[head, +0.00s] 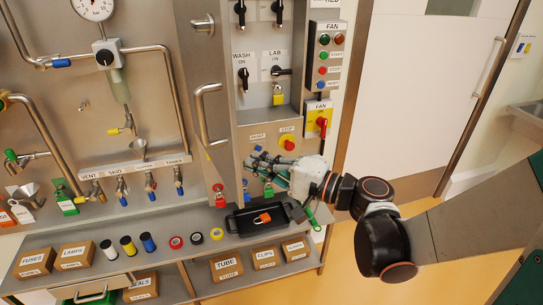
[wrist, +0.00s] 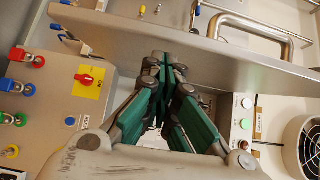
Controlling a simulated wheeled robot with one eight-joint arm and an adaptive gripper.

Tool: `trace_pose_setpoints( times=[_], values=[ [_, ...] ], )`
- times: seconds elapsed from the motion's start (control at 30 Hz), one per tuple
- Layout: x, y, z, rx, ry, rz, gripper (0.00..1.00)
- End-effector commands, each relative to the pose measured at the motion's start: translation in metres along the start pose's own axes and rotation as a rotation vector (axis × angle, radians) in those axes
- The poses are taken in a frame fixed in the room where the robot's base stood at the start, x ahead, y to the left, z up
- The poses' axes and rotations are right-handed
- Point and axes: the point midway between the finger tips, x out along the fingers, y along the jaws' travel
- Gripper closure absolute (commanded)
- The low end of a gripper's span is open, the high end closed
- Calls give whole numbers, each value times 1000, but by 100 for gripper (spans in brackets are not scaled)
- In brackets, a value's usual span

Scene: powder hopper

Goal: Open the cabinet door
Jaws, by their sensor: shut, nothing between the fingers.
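A steel cabinet door (head: 190,60) with a vertical bar handle (head: 208,120) stands left of the switch panel in the head view. In the wrist view the bar handle (wrist: 262,32) shows at the upper right, on a steel face. My gripper (head: 256,162) is low and right of the handle, in front of the panel's lower part. Its green-padded fingers meet at the tips (wrist: 162,60) in the wrist view, close to a long steel edge. They are shut, empty and apart from the handle.
A yellow-backed red switch (head: 321,122) and a stop button (head: 288,142) sit close to my gripper. Pipes and valves fill the left; open floor lies right.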

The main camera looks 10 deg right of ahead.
Motion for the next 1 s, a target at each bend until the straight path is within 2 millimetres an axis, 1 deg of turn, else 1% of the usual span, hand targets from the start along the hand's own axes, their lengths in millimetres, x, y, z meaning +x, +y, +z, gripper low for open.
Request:
trace_pose_setpoints(
  times=[0.03, 0.2, 0.4, 0.53, 0.7, 1.0],
  values=[
    [4, 0, 8, 0, -4, 0, 100],
    [17, 0, 32, 0, -5, 0, 100],
    [29, 0, 53, 0, -5, 0, 100],
    [34, 0, 60, 0, -4, 0, 100],
    [37, 0, 64, 0, -2, 0, 100],
    [38, 0, 64, 0, -2, 0, 100]
  ],
)
